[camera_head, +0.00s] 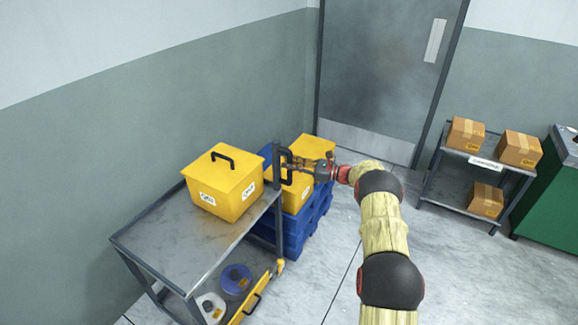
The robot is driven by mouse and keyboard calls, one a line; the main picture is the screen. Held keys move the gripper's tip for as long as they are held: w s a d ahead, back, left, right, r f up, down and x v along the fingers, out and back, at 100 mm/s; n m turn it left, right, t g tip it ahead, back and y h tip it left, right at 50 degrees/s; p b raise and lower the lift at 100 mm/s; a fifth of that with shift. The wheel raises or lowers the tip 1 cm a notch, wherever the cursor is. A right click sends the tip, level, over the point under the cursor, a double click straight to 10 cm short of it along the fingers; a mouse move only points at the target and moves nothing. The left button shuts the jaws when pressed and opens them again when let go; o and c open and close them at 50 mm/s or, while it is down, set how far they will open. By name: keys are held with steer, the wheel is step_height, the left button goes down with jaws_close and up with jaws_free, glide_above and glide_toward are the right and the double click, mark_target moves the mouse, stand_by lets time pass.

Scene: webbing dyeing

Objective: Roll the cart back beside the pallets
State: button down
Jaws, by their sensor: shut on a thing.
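The grey metal cart (165,248) stands at the lower left, close to the wall. A yellow lidded box (224,187) with a black handle sits on its top. Blue stacked pallets (298,238) stand just beyond the cart's far end, partly hidden by it, with yellow boxes (313,147) on them. My gripper (292,166) is at the upright dark handle (283,178) on the cart's far right corner and is shut on it. The fingertips are small here and partly merge with the handle.
The cart's lower level holds a blue reel (236,278), a white reel (211,306) and a yellow-fronted drawer (254,301). A grey door (385,75) is behind. A shelf (453,193) with cardboard boxes and a green bin (552,195) stand right. The floor between is clear.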

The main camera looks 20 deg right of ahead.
steer(key=shift+w+d+r, duration=0.1)
steer(key=shift+d+r, duration=0.1)
steer(key=c, duration=2.2)
jaws_free()
steer(key=shift+o, duration=1.4)
steer(key=shift+w+d+f, duration=0.1)
steer(key=shift+o, duration=0.9)
steer(key=v, duration=1.2)
steer(key=shift+f, duration=0.1)
